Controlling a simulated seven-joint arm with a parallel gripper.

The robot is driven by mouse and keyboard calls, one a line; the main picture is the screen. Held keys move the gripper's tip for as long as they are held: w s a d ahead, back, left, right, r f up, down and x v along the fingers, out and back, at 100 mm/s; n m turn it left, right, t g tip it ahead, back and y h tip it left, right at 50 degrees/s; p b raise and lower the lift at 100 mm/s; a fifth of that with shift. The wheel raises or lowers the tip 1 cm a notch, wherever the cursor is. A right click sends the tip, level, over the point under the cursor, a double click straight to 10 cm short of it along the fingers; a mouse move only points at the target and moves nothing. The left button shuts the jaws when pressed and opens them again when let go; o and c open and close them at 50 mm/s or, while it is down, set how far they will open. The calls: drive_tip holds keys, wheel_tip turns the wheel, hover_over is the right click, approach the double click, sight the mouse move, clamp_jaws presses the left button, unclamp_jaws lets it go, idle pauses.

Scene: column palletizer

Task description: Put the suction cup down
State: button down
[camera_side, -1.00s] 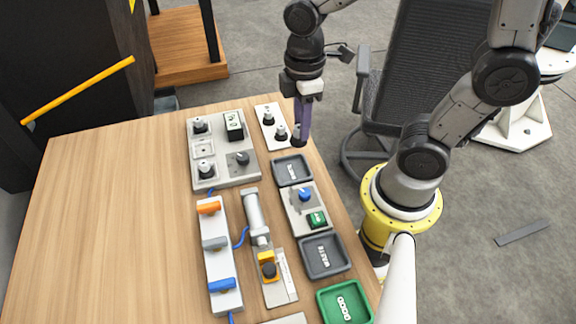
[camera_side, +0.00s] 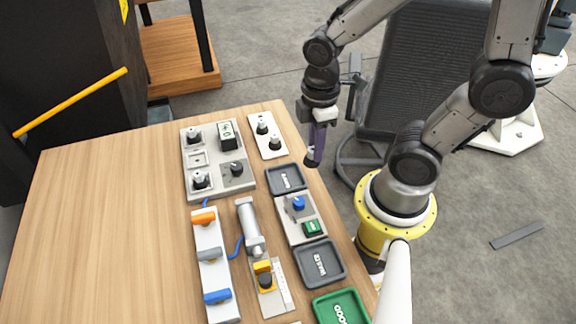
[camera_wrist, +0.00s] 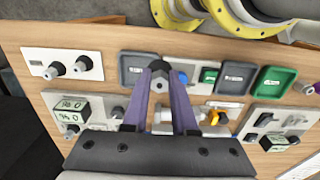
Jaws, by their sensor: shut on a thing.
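My gripper (camera_side: 314,152) hangs beside the table's right edge, fingers pointing down. It is shut on the suction cup (camera_side: 311,161), a small dark piece at the fingertips. In the wrist view, my gripper (camera_wrist: 160,72) has its two purple fingers closing around the cup, which they partly hide. The cup is held in the air, up and to the right of the small dark tray (camera_side: 286,179) in the side view. A white plate (camera_side: 268,152) at the table's far right corner carries two similar grey-and-black cups, also seen in the wrist view (camera_wrist: 66,55).
A grey panel (camera_side: 238,182) with knobs and a display stands left of the tray. A blue-knob panel (camera_side: 291,228), a dark waste tray (camera_side: 303,263) and a green tray (camera_side: 325,310) line the right edge. The left table half (camera_side: 100,220) is clear.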

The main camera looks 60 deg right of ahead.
drive_tip(key=w+f, duration=0.5)
drive_tip(key=f, duration=0.1)
drive_tip(key=shift+w, duration=0.4)
drive_tip(key=shift+w+f, duration=0.2)
drive_tip(key=shift+f, duration=1.6)
drive_tip(key=shift+f, duration=0.15)
drive_tip(key=c, duration=0.7)
unclamp_jaws()
